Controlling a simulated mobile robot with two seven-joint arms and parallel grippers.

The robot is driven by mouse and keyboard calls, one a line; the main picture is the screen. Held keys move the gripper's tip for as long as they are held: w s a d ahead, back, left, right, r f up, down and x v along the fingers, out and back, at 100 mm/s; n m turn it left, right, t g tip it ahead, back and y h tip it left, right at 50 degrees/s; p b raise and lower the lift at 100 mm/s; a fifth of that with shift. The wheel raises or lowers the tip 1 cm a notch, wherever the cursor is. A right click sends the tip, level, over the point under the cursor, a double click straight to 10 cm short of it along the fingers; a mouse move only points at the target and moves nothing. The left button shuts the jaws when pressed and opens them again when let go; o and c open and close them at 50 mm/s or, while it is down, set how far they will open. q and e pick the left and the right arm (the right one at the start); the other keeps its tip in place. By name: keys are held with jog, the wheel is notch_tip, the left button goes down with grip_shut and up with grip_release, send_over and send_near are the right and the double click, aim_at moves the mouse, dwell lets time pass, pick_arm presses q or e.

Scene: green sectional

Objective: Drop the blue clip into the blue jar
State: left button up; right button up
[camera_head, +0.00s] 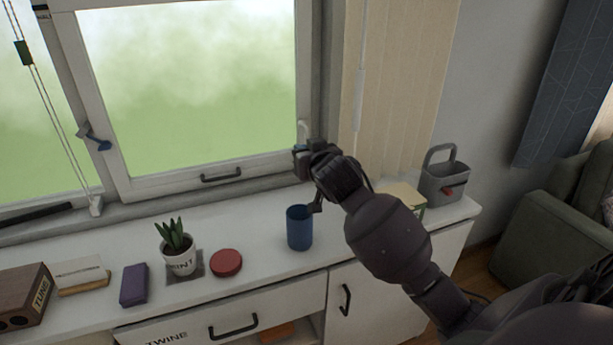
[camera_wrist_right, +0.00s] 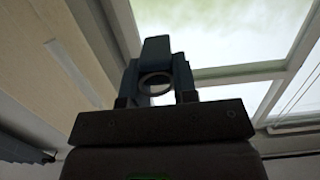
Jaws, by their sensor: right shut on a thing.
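The blue jar (camera_head: 299,229) stands upright on the white cabinet top, below the window's right side. My right gripper (camera_head: 303,157) is raised above the jar, near the window frame. In the right wrist view my right gripper (camera_wrist_right: 157,82) is shut on a dark bluish thing with a ring, which looks like the blue clip (camera_wrist_right: 156,48). In the head view I cannot make out the clip at the gripper. The jar's inside is mostly hidden. My left gripper is not in view.
Left of the jar are a red round lid (camera_head: 226,262), a potted plant (camera_head: 178,250), a purple block (camera_head: 134,285) and a brown box (camera_head: 24,296). A grey caddy (camera_head: 444,184) stands at the right end. An open drawer (camera_head: 230,318) is below.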

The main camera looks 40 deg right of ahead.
jog(key=shift+r, duration=2.3)
